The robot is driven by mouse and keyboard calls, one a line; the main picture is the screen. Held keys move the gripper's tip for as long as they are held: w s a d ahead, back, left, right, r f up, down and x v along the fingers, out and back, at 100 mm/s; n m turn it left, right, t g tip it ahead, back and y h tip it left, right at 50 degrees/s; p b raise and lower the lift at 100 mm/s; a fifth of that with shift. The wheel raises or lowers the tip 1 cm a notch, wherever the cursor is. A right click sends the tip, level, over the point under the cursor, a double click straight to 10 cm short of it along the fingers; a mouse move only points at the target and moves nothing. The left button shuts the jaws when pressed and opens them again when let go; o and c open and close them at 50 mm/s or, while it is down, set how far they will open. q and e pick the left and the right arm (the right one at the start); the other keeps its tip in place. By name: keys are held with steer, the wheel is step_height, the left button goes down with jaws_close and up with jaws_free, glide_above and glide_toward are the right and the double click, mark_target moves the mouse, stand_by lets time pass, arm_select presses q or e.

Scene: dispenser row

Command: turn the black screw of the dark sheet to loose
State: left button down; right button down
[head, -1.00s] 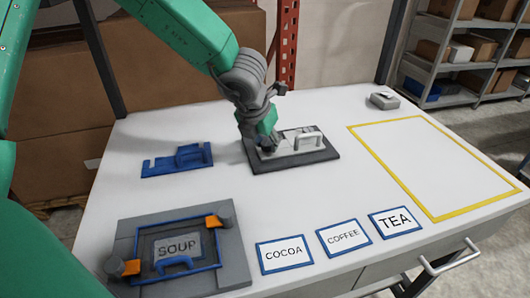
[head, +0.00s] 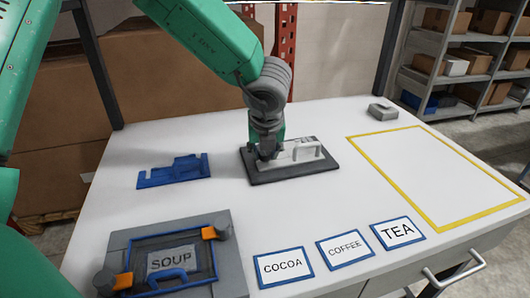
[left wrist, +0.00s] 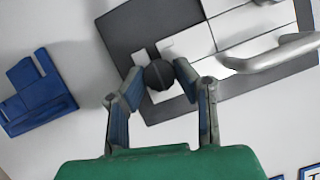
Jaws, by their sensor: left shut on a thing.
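The dark sheet (head: 262,178) lies flat on the white table, with a pale plate and a grey handle (head: 307,149) on it. In the left wrist view the sheet (left wrist: 128,32) fills the top middle. The black screw (left wrist: 159,74) is a round dark knob with a slot line across its top, near the sheet's corner. My left gripper (left wrist: 160,72) has one finger on each side of the screw and is shut on it. In the head view my left gripper (head: 266,150) points down at the sheet's left part and hides the screw. My right gripper is not in view.
A blue bracket (head: 174,171) lies left of the sheet. A grey fixture (head: 222,259) with a SOUP panel and orange clips stands at front left. COCOA (head: 283,267), COFFEE (head: 345,249) and TEA (head: 397,232) cards lie along the front. The yellow-outlined area (head: 432,172) at right is empty.

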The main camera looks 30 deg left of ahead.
arm_select(q)
steer(key=shift+f, duration=0.15)
steer(key=c, duration=1.6)
jaws_free()
steer(key=o, duration=0.3)
steer(key=shift+w, duration=0.1)
steer(key=shift+o, duration=0.2)
steer(key=shift+w+f, duration=0.1)
steer(key=shift+w, duration=0.05)
steer(key=v, duration=1.2)
steer(key=shift+a+f, duration=0.1)
steer(key=shift+a, duration=0.05)
